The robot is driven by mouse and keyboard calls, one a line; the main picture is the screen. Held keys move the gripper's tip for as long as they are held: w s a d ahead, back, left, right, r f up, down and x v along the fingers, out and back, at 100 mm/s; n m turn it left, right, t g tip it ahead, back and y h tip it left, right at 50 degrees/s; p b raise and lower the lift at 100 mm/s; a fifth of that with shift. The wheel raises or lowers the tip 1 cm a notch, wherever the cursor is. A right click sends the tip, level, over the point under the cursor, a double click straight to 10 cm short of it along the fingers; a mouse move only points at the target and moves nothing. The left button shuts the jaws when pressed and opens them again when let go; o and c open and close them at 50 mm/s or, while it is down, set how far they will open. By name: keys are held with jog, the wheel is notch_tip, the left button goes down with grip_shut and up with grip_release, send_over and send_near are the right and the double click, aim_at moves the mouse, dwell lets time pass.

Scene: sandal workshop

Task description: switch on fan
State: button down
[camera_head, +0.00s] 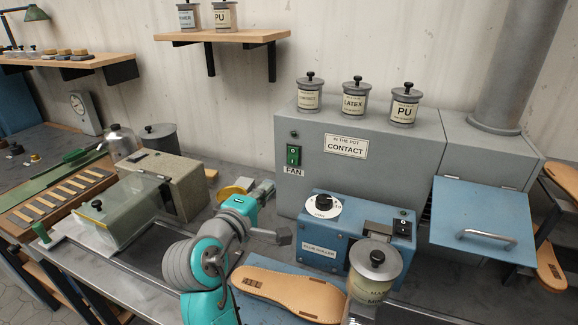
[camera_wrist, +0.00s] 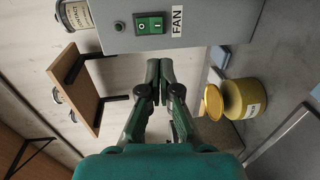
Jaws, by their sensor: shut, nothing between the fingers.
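The fan switch (camera_head: 293,155) is a green rocker in a dark frame on the front of the grey cabinet, above the FAN label (camera_head: 293,171). In the wrist view the switch (camera_wrist: 150,25) shows white O and I marks, with the FAN label (camera_wrist: 177,22) beside it. That view is turned sideways. My gripper (camera_wrist: 159,65) is shut and empty, its fingertips below the switch in the picture and apart from it. In the head view my teal arm stands at lower centre, left of the cabinet. Which side of the rocker is pressed is unclear.
A small round button (camera_wrist: 119,26) sits beside the switch. The grey cabinet (camera_head: 400,165) carries several lidded pots. A blue glue roller (camera_head: 335,245) stands in front, with a sandal sole (camera_head: 285,290) near it. A yellow tin (camera_wrist: 243,99) stands right of my fingers.

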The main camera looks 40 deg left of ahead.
aim_at(292, 163)
jog(key=x, duration=1.4)
jog(key=shift+f, duration=0.1)
jog(key=shift+w, duration=0.3)
jog(key=shift+s, duration=0.1)
jog(key=shift+f, duration=0.1)
